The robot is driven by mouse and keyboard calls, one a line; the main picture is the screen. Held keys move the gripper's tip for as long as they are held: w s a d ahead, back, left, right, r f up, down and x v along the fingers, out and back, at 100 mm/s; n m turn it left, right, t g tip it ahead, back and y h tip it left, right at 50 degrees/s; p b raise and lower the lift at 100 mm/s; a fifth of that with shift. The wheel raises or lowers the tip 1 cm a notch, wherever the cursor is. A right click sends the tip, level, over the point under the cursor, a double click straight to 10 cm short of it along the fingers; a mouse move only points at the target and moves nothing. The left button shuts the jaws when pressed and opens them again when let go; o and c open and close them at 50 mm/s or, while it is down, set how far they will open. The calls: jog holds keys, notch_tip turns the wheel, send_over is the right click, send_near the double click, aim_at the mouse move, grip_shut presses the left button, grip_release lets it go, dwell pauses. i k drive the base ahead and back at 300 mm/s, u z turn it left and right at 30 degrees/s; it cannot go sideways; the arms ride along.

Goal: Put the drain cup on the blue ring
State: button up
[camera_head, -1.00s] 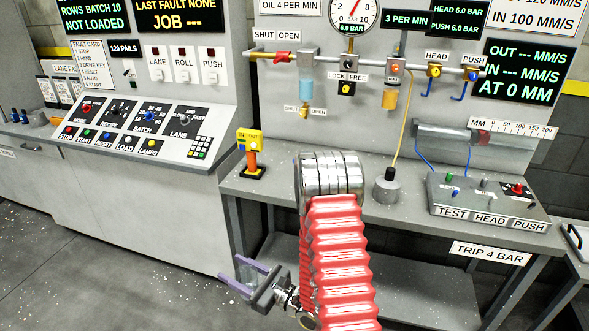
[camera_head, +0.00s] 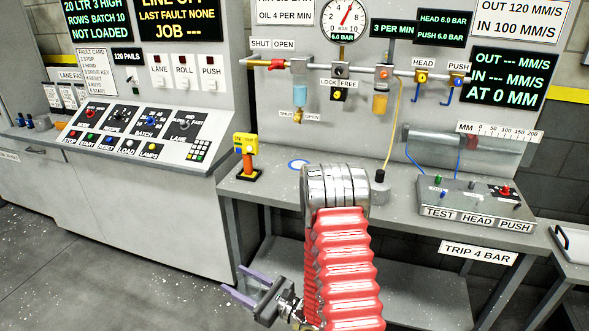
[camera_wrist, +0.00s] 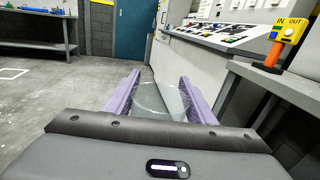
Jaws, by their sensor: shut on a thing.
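The blue ring (camera_head: 298,163) lies flat on the grey bench (camera_head: 262,190), just behind my arm and right of the yellow-and-orange switch post. Nothing stands on it. My gripper (camera_head: 233,281) is low in front of the bench, left of my red arm sleeve and well apart from the ring. In the wrist view my gripper (camera_wrist: 158,88) has its two purple fingers on either side of a clear, see-through cup, the drain cup (camera_wrist: 156,103). In the head view I cannot make out the cup.
The switch post (camera_head: 247,157) stands near the bench's left end. Pipework (camera_head: 335,72) hangs above. The floor around my gripper is clear.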

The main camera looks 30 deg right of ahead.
aim_at(299, 164)
jog(key=z, duration=0.1)
jog(key=i, duration=0.95)
jog(key=u, duration=0.1)
